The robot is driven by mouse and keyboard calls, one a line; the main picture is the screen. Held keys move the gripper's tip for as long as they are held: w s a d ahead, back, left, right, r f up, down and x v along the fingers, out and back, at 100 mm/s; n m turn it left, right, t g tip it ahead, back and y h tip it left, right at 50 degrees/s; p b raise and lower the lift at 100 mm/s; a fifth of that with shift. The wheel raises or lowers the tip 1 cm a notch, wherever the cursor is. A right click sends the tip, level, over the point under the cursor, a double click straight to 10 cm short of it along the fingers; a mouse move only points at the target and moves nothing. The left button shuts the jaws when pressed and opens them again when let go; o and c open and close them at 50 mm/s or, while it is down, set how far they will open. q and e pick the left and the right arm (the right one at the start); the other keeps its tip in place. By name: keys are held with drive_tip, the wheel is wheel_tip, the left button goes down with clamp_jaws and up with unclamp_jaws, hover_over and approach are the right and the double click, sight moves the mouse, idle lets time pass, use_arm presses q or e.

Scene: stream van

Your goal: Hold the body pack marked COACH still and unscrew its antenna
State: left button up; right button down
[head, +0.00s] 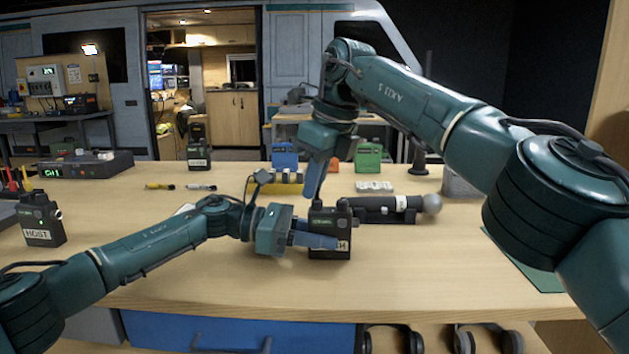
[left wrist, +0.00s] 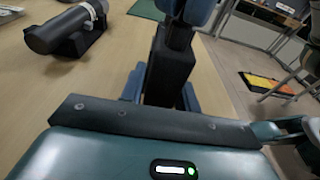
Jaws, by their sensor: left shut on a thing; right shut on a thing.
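The dark body pack (head: 322,218) stands upright on the wooden table; only the end of its white label, reading "H", shows beside my finger. My left gripper (head: 318,241) comes in from the left and is shut on the lower part of the pack. In the left wrist view the pack (left wrist: 169,76) sits between the two blue fingers. My right gripper (head: 318,182) reaches down from above and is shut on the thin black antenna (head: 322,180) over the pack's top. The fingers hide most of the antenna, so I cannot tell whether it is still threaded in.
A handheld microphone (head: 395,206) lies just right of the pack. A pack marked HOST (head: 42,222) stands at the left, another dark pack (head: 198,154) farther back. Blue (head: 285,154) and green (head: 368,158) boxes stand behind. The table front is clear.

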drive_tip(key=c, duration=1.7)
unclamp_jaws()
drive_tip(key=shift+f, duration=0.1)
drive_tip(key=m+t, duration=0.1)
drive_tip(key=m, duration=0.3)
drive_tip(key=shift+w+h, duration=0.1)
drive_tip(key=shift+h, duration=0.3)
drive_tip(key=shift+d+m+h, duration=0.1)
drive_tip(key=shift+m+h, duration=0.2)
drive_tip(key=shift+m, duration=0.8)
drive_tip(key=shift+m+t, duration=0.3)
drive_tip(key=shift+m, duration=0.6)
